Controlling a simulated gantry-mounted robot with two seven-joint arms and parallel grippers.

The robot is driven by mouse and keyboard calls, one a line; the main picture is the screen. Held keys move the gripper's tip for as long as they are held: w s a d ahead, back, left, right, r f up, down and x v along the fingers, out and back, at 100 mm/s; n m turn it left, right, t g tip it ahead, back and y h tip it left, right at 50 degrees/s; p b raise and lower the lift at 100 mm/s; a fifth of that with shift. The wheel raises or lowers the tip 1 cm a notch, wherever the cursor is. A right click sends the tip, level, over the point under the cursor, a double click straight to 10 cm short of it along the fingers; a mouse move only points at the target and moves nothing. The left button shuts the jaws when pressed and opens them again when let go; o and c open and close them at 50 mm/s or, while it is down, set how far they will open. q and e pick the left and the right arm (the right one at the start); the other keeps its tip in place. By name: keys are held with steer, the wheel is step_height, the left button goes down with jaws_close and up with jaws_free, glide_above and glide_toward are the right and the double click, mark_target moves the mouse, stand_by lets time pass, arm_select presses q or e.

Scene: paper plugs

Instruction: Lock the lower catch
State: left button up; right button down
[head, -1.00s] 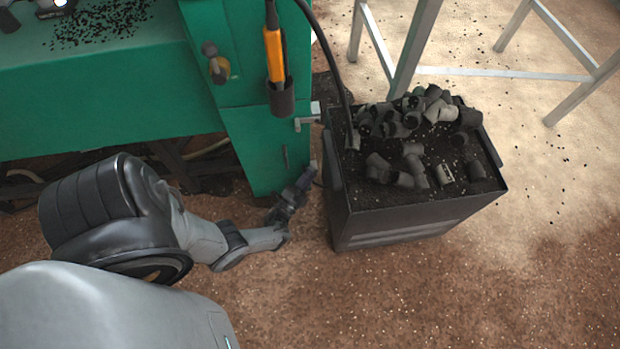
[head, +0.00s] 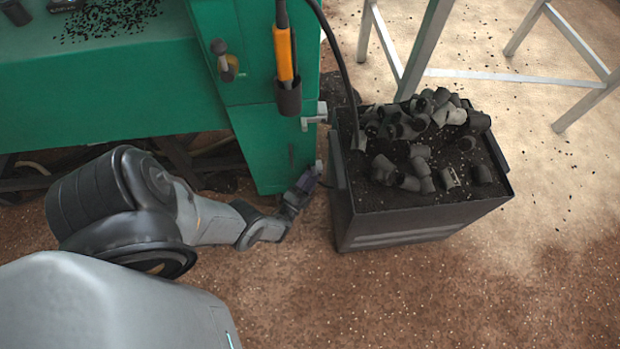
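The green machine cabinet (head: 262,150) stands left of the bin. A grey catch handle (head: 314,117) sticks out from its right edge at mid height. A small grey piece (head: 318,167) shows lower on the same edge, probably the lower catch; it is too small to tell its position. My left gripper (head: 309,179) is just below this piece, at the cabinet's lower right corner. It is small and dark, and I cannot tell whether it touches the piece or how its fingers stand. My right gripper is out of view.
A dark bin (head: 420,215) full of black granules and grey pipe fittings (head: 415,120) stands close right of the cabinet, leaving a narrow gap. An orange-handled tool (head: 285,55) hangs in a holder (head: 288,97). A metal stand (head: 420,50) is behind. Floor in front is clear.

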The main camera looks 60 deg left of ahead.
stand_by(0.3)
arm_select(q)
steer(key=r+v, duration=0.2)
steer(key=v, duration=0.6)
steer(key=s+r+p+v, duration=0.1)
steer(key=v, duration=0.7)
steer(key=shift+d+r+p, duration=0.3)
steer(key=shift+d+r, duration=0.05)
steer(key=shift+d, duration=0.05)
steer(key=shift+s, duration=0.15)
